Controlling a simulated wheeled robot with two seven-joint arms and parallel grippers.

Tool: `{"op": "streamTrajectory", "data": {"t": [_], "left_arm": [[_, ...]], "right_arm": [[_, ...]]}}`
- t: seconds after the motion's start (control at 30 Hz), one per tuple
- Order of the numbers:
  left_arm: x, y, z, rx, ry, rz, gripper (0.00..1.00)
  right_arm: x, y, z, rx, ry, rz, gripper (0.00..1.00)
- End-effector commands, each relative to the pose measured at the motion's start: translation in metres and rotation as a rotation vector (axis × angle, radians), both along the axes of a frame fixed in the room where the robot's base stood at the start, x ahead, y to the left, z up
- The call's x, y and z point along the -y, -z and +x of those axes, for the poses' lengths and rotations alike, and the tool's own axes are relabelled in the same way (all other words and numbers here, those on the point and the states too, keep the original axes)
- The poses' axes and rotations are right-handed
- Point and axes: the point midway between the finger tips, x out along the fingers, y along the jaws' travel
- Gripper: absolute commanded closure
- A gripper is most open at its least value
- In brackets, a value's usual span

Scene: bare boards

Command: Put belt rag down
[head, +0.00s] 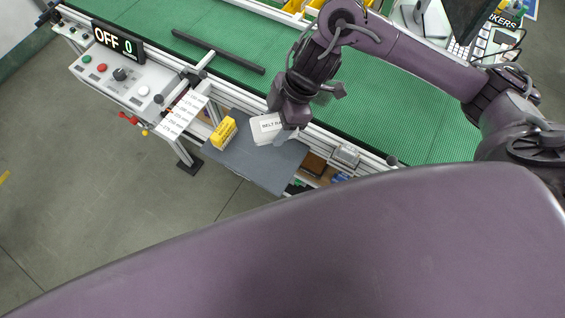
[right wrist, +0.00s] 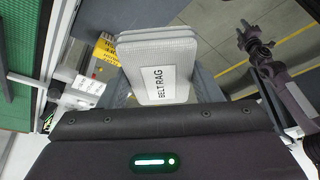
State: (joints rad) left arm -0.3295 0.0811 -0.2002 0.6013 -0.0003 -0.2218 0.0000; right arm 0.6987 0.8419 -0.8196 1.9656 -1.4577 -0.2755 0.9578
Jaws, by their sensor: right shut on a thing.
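The belt rag (head: 264,128) is a pale grey folded cloth with a white label reading BELT RAG. In the right wrist view the rag (right wrist: 160,68) stands out beyond the gripper body, label facing the camera. My right gripper (head: 283,131) is shut on the rag at its right side, over the grey shelf (head: 248,168) beside the conveyor. I cannot tell whether the rag touches the shelf.
A yellow block-like item (head: 223,132) stands at the shelf's left part. A printed white card (head: 184,115) and a control box (head: 125,75) reading OFF 0 are further left. The green conveyor belt (head: 400,115) runs behind, with a black bar (head: 218,51) on it. Small bins (head: 346,155) sit right of the shelf.

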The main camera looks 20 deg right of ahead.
Motion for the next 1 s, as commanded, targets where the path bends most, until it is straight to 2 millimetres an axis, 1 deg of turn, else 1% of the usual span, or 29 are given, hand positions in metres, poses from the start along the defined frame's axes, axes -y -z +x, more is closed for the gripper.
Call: {"op": "streamTrajectory", "data": {"t": [0.03,0.07,0.17,0.23,0.3,0.37,0.4,0.47,0.6,0.7,0.77,0.87,1.0], "left_arm": [[0.001,0.002,0.01,0.013,0.0,-0.001,0.64],[0.001,0.003,0.015,0.021,0.0,-0.002,0.64],[0.003,0.006,0.036,0.052,0.0,-0.005,0.64],[0.004,0.011,0.048,0.069,0.0,-0.007,0.64],[0.004,0.015,0.053,0.076,0.0,-0.007,0.64],[0.004,0.013,0.053,0.076,0.0,-0.007,0.64],[0.004,0.014,0.051,0.073,0.0,-0.007,0.64],[0.004,0.012,0.048,0.068,0.0,-0.006,0.64],[0.003,0.013,0.035,0.051,0.0,-0.005,0.64],[0.003,0.014,0.027,0.039,-0.001,-0.004,0.64],[0.003,0.014,0.025,0.036,-0.001,-0.004,0.64],[0.003,0.014,0.026,0.036,-0.001,-0.004,0.64],[0.003,0.014,0.03,0.041,-0.001,-0.004,0.64]], "right_arm": [[-0.003,0.004,-0.002,0.0,-0.001,0.001,0.6],[-0.004,0.007,-0.003,-0.002,0.0,0.001,0.6],[-0.004,0.027,-0.005,-0.008,0.003,0.003,0.6],[-0.005,0.047,-0.005,-0.011,0.005,0.004,0.6],[-0.004,0.067,-0.006,-0.012,0.006,0.003,0.6],[-0.004,0.08,-0.005,-0.009,0.005,0.002,0.6],[-0.003,0.091,-0.005,-0.01,0.003,-0.001,0.6],[-0.003,0.105,-0.004,-0.009,0.005,0.0,0.6],[-0.003,0.136,-0.003,-0.006,0.003,0.0,0.6],[-0.003,0.149,-0.003,-0.003,0.002,-0.001,0.6],[-0.003,0.154,-0.002,-0.002,0.002,0.0,0.6],[-0.003,0.161,-0.003,-0.003,0.001,0.0,0.6],[-0.003,0.183,-0.003,-0.004,0.003,0.0,0.6]]}}
